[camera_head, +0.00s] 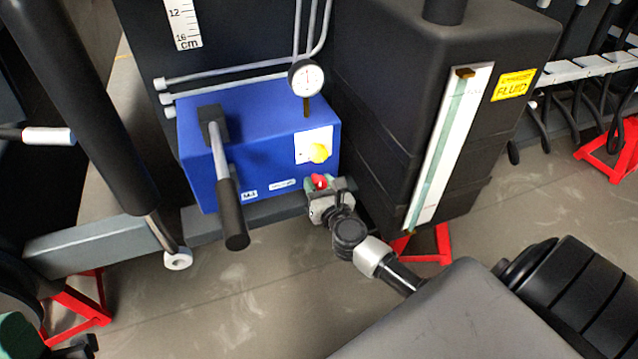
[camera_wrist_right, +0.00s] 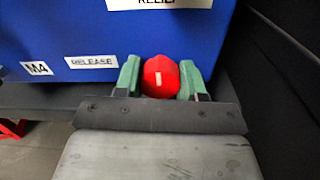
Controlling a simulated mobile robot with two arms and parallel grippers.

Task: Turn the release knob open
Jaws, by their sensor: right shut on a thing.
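The release knob (camera_head: 319,182) is red and sits low on the right of the blue block's front face in the head view. In the right wrist view the red knob (camera_wrist_right: 161,78) shows a short pale mark on its face, standing nearly upright. My right gripper (camera_head: 322,187) is shut on it, with a green finger on each side. A "RELEASE" label (camera_wrist_right: 91,62) is left of the knob. My left gripper cannot be made out in the head view.
The blue block (camera_head: 262,140) carries a pump lever (camera_head: 229,190), a yellow knob (camera_head: 318,153) and a gauge (camera_head: 306,78). A black fluid tank (camera_head: 385,120) stands close on the right. Red stands (camera_head: 425,250) are below. The floor in front is open.

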